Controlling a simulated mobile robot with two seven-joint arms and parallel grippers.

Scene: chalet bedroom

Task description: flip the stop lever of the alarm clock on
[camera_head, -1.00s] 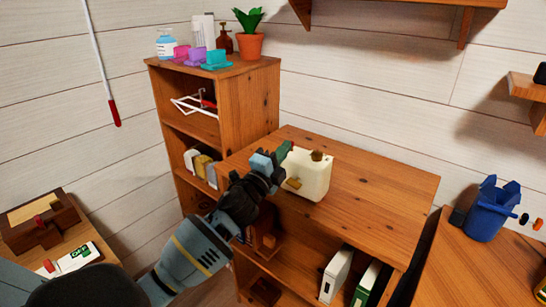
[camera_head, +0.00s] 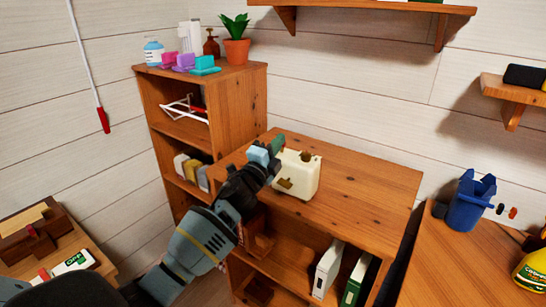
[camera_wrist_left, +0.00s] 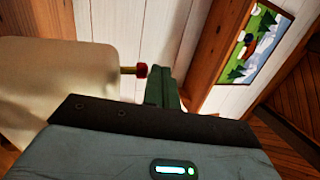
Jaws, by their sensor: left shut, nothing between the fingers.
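The alarm clock (camera_head: 303,180) is a cream box standing upright on the low wooden bookcase. It has a brown knob (camera_head: 308,156) on top and a brown piece (camera_head: 285,183) on its front. In the left wrist view the clock's blurred cream body (camera_wrist_left: 55,85) fills the left side. A short stem with a red tip (camera_wrist_left: 140,70) sticks out from it towards my fingers. My left gripper (camera_head: 277,146) is shut and empty beside the clock's left side. Its green fingers (camera_wrist_left: 162,88) are close to the red tip; I cannot tell if they touch. My right gripper is out of view.
The low bookcase top (camera_head: 365,190) is clear to the right of the clock. A taller bookcase (camera_head: 205,90) with bottles and a potted plant (camera_head: 236,45) stands behind left. A blue bin (camera_head: 468,205) is on a table at the right.

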